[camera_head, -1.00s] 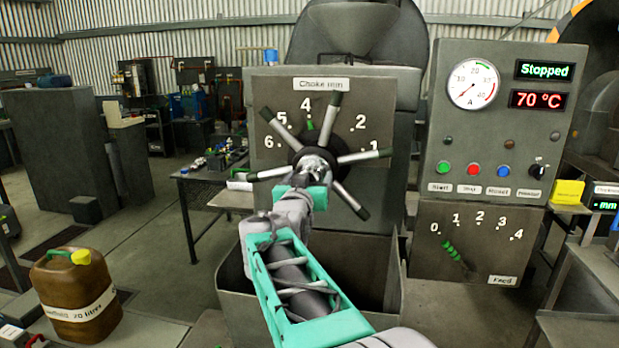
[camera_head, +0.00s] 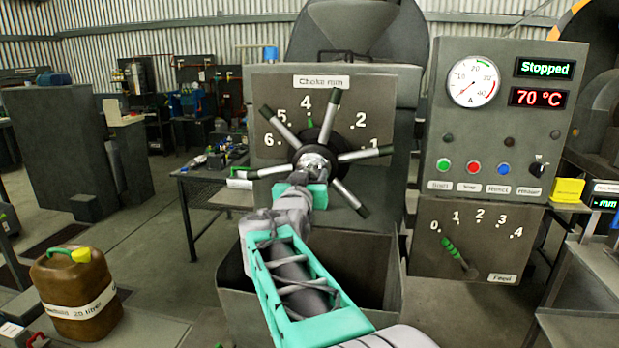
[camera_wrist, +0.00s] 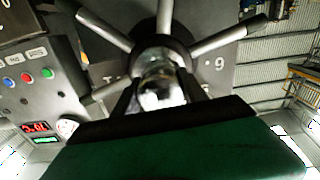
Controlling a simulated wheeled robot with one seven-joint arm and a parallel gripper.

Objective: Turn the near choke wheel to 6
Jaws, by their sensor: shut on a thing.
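The choke wheel (camera_head: 342,157) is a spoked handwheel with dark-tipped bars on a dial plate labelled "Choke mm" (camera_head: 321,82). Its green pointer (camera_head: 310,121) is just under the 4; the figures 6, 5, 4, 2 and 1 show and the wheel hides part of the scale. My gripper (camera_head: 312,172) is at the wheel's centre, shut on its metal hub. In the wrist view the shiny hub (camera_wrist: 160,86) sits between my fingers, with spokes (camera_wrist: 225,40) fanning out around it.
A control panel (camera_head: 505,125) reading "Stopped" and 70 °C stands at the right, with a feed lever (camera_head: 455,253) below it. An open bin (camera_head: 232,285) lies under the wheel. A brown canister (camera_head: 75,295) stands at the lower left. A workbench (camera_head: 195,178) is behind left.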

